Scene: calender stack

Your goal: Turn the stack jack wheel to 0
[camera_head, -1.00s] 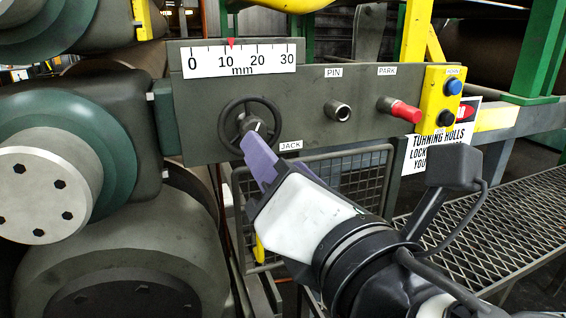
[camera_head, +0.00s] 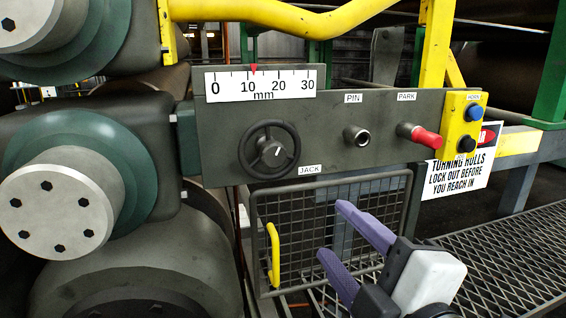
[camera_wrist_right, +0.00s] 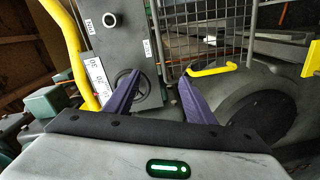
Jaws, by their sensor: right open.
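The black jack wheel (camera_head: 269,150) is on the dark panel (camera_head: 325,150), left of the JACK label. The mm scale (camera_head: 297,88) is above it, and its red pointer (camera_head: 253,69) stands a little past 10, at about 12. My right gripper (camera_head: 333,230) is open and empty, below and right of the wheel, in front of the wire mesh guard. In the right wrist view the two purple fingers (camera_wrist_right: 160,76) are spread, and part of the wheel (camera_wrist_right: 124,86) shows behind the left one. My left gripper is not in view.
The PIN socket (camera_head: 356,136), red PARK knob (camera_head: 424,138) and yellow button box (camera_head: 465,125) are right of the wheel. Large rolls (camera_head: 60,200) stand at the left. A mesh guard with a yellow handle (camera_head: 273,252) is below the panel. A warning sign (camera_head: 455,172) hangs right.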

